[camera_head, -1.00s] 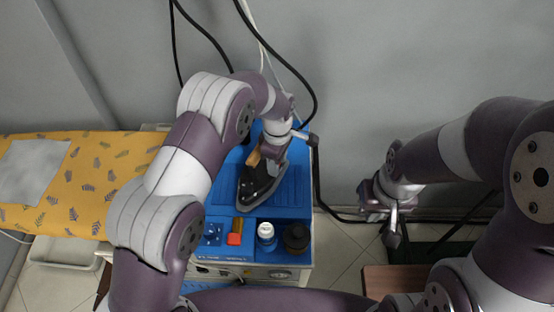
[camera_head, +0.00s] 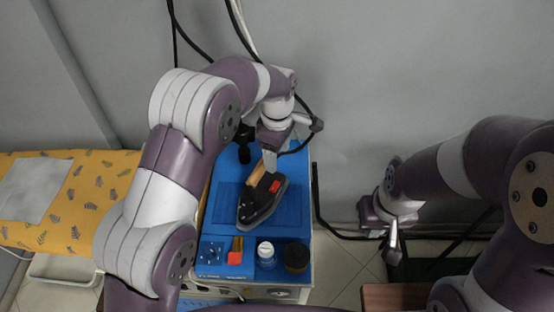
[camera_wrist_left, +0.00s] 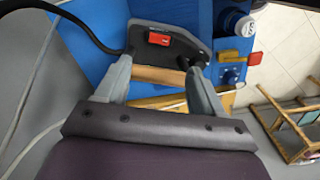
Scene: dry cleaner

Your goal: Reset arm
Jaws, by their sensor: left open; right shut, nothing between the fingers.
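My left gripper (camera_head: 271,160) is above the blue-topped ironing station, just behind the black iron (camera_head: 258,207). In the left wrist view its two fingers (camera_wrist_left: 157,78) are spread apart, with the iron's wooden handle (camera_wrist_left: 158,76) showing between and beyond them. I cannot tell how far the fingertips are from the handle. The iron (camera_wrist_left: 165,48) rests on the blue top, with a red patch on it. My right gripper (camera_head: 392,240) hangs at the right over the floor, shut and empty, away from the station.
The blue station top (camera_head: 294,190) holds a white-capped bottle (camera_head: 265,250), a dark round knob (camera_head: 296,257) and a red-orange piece (camera_head: 235,257) along its front. A yellow patterned ironing board (camera_head: 95,175) is at left. Black cables hang by the grey wall.

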